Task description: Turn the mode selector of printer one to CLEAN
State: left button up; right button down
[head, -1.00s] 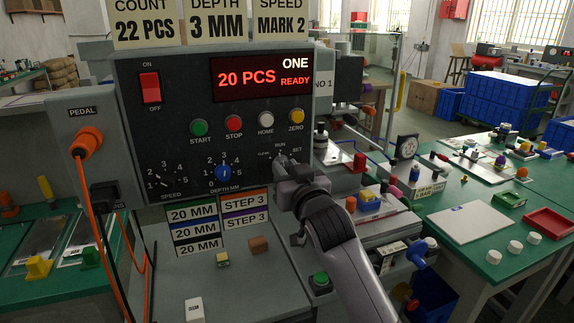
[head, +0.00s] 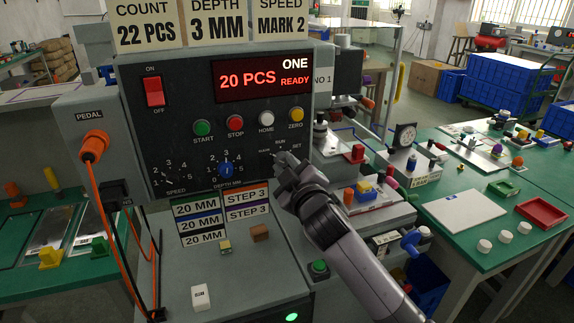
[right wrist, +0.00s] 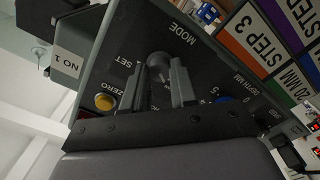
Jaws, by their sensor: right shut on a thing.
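Printer one's dark control panel (head: 140,130) faces me in the head view, its display (head: 262,78) reading "20 PCS", "ONE" and "READY". The mode selector (right wrist: 159,62) is a dark round knob beside the MODE and SET lettering in the right wrist view. My right gripper (head: 284,161) is at the panel's lower right, its fingers on either side of the knob and shut on it; the fingers also show in the wrist view (right wrist: 160,80). The gripper hides most of the knob in the head view. I cannot tell which mark it points to. My left gripper is not in view.
The blue depth knob (head: 225,170) and speed knob (head: 175,181) are left of my gripper. START (head: 202,128), STOP (head: 235,122), HOME (head: 266,118) and ZERO (head: 296,114) buttons sit above. An orange pedal plug (head: 95,145) and cable are at left. A cluttered green bench stands right.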

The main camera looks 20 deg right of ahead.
jog(key=shift+n, duration=0.5)
jog(key=c, duration=0.9)
grip_release()
jog(key=shift+s, duration=0.1)
jog(key=s, duration=0.7)
jog(key=shift+d+b, duration=0.15)
jog(key=shift+b, duration=0.25)
